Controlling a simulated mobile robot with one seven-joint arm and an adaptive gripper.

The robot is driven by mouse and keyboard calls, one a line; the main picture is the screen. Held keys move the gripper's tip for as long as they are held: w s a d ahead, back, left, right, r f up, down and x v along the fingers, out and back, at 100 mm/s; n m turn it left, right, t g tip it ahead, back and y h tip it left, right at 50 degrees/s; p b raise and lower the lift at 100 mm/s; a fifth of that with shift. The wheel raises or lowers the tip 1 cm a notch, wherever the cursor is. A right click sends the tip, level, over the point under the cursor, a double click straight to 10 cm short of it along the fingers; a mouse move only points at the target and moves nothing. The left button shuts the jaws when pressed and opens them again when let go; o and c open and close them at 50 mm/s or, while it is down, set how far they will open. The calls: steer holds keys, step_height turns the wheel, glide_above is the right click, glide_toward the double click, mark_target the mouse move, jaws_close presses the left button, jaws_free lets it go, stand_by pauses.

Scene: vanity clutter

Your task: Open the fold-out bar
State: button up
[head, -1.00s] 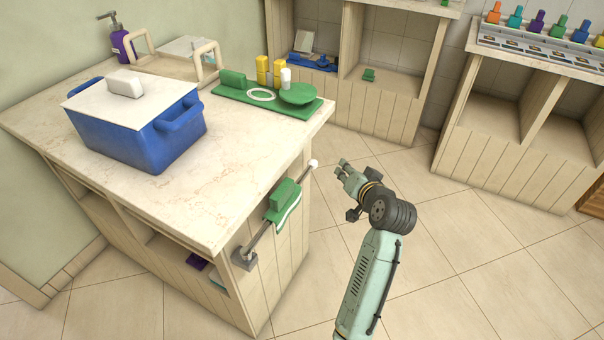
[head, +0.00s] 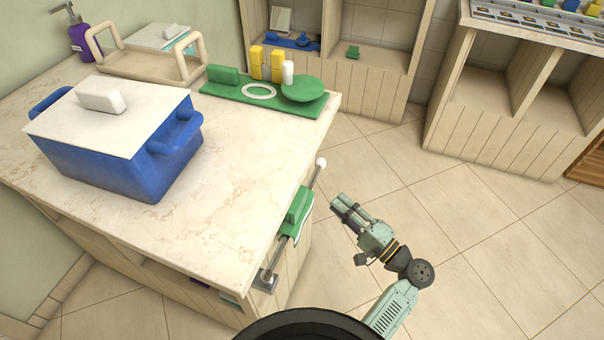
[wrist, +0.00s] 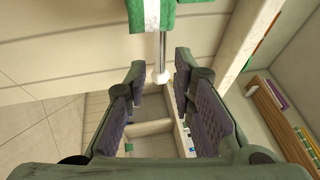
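The fold-out bar (head: 275,258) is a grey metal rod with a white knob (head: 321,162) at its far end. It lies along the counter's right side, just under the top, on a grey bracket (head: 266,281). A green and white cloth (head: 297,219) hangs over its middle. My gripper (head: 341,203) is to the right of the bar, pointing toward it, fingers apart. In the wrist view my gripper (wrist: 158,95) is open and empty; the bar (wrist: 163,50) comes down from the top and its knob (wrist: 162,76) appears between the fingertips. Contact is not visible.
The counter (head: 230,195) carries a blue lidded box (head: 125,150), a green tray (head: 225,97) with small items, and a wooden-handled tray (head: 150,88). Open shelves (head: 370,70) stand behind, another unit (head: 490,130) at right. The tiled floor (head: 460,235) right of the counter is clear.

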mark_target(312, 180)
steer(key=shift+p+x, duration=1.5)
steer(key=shift+x, duration=3.75)
steer(key=shift+r, duration=0.1)
steer(key=shift+c, duration=0.3)
jaws_close()
